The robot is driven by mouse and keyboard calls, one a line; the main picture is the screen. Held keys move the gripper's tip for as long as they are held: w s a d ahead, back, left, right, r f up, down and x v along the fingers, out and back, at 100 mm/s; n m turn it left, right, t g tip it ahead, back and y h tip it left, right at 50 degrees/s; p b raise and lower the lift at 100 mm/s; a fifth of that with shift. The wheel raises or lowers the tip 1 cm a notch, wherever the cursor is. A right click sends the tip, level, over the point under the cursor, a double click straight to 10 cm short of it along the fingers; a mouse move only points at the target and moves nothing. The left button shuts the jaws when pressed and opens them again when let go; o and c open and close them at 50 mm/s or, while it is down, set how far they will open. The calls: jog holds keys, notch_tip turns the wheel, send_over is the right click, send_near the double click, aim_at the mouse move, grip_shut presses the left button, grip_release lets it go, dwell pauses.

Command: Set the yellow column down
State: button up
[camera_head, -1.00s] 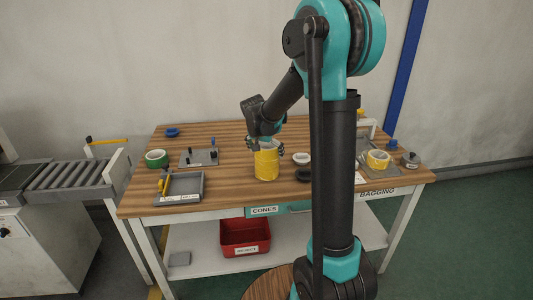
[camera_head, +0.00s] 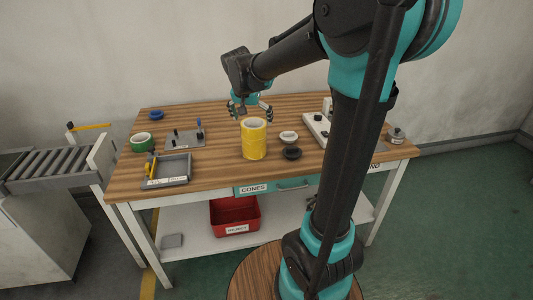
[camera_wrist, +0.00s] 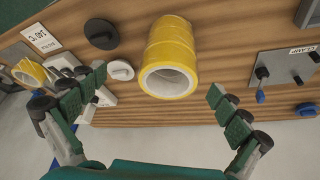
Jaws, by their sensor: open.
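The yellow column (camera_head: 254,141) stands upright on the wooden table, near the middle of its front half. It looks like stacked yellow tape rolls with a pale hollow core. In the wrist view the column (camera_wrist: 170,42) shows between the spread fingers, with its open end facing the camera. My gripper (camera_head: 252,112) is open and empty, above and behind the column in the head view. In the wrist view a gap shows between the column and both fingers of my gripper (camera_wrist: 160,95).
A white cap (camera_head: 288,136) and a black disc (camera_head: 292,153) lie just right of the column. A grey tray (camera_head: 168,171), a green roll (camera_head: 142,142) and a pegged plate (camera_head: 184,138) are to the left. A red bin (camera_head: 236,215) sits on the lower shelf.

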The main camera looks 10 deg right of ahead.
jog(key=s+d+f+n+y, duration=0.1)
jog(key=s+d+f+n, duration=0.1)
jog(key=s+f, duration=0.5)
jog(key=s+d+f+n+y, duration=0.1)
jog(key=s+d+f+n, duration=0.2)
jog(key=s+f, duration=0.5)
jog(key=s+n, duration=0.1)
jog(key=s, duration=0.7)
jog(key=shift+s+d+f, duration=0.15)
jog(key=shift+s+f, duration=0.1)
jog(key=shift+s, duration=0.1)
jog(key=shift+c, duration=0.5)
